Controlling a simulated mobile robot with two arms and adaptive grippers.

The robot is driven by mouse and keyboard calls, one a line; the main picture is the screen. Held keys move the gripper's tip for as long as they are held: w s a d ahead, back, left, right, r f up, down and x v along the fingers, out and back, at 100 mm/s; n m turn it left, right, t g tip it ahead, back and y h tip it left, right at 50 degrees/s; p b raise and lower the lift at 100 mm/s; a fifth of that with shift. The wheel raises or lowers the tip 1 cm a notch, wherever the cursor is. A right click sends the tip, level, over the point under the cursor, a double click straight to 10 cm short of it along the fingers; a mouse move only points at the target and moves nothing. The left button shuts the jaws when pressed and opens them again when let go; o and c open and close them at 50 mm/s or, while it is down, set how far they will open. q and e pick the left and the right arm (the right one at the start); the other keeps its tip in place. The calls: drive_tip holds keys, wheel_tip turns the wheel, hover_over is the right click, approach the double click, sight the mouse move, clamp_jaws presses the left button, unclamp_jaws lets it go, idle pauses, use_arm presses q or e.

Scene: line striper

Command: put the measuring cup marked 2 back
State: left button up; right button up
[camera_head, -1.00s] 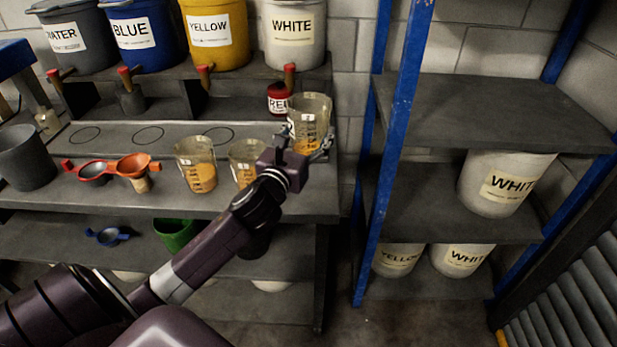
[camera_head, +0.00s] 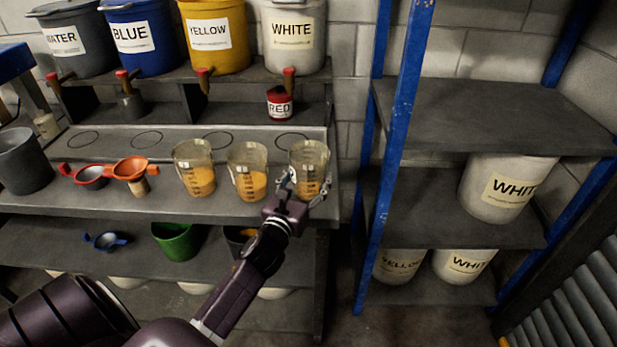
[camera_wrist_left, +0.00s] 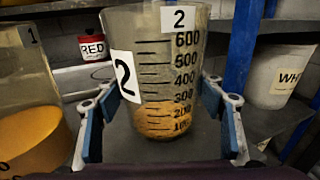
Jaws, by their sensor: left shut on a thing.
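The measuring cup marked 2 (camera_head: 310,160) is a clear cup with orange-yellow contents at the right end of the bench. It shows large in the left wrist view (camera_wrist_left: 160,75), upright, with contents near the 200 line. My left gripper (camera_head: 306,190) is shut around it; its blue-padded fingers (camera_wrist_left: 165,115) are on both sides of the cup. In the head view the cup's base appears at the bench's surface; I cannot tell if it touches. Two similar cups stand to its left, the middle one (camera_head: 248,172) and the left one (camera_head: 196,168). My right gripper is not in view.
Outlined circles (camera_head: 291,141) mark a raised strip (camera_head: 184,140) behind the cups. A small red container (camera_head: 280,104) stands behind it. Labelled buckets line the upper shelf. Red and orange scoops (camera_head: 130,169) lie left on the bench. A blue-post rack (camera_head: 405,120) stands right.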

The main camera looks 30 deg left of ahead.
use_arm(q)
drive_tip(key=shift+f, duration=0.2)
drive_tip(key=o, duration=1.5)
drive_tip(key=shift+r, duration=0.2)
drive_tip(key=b+v, duration=0.2)
drive_tip(key=v, duration=1)
drive_tip(key=shift+r, duration=0.1)
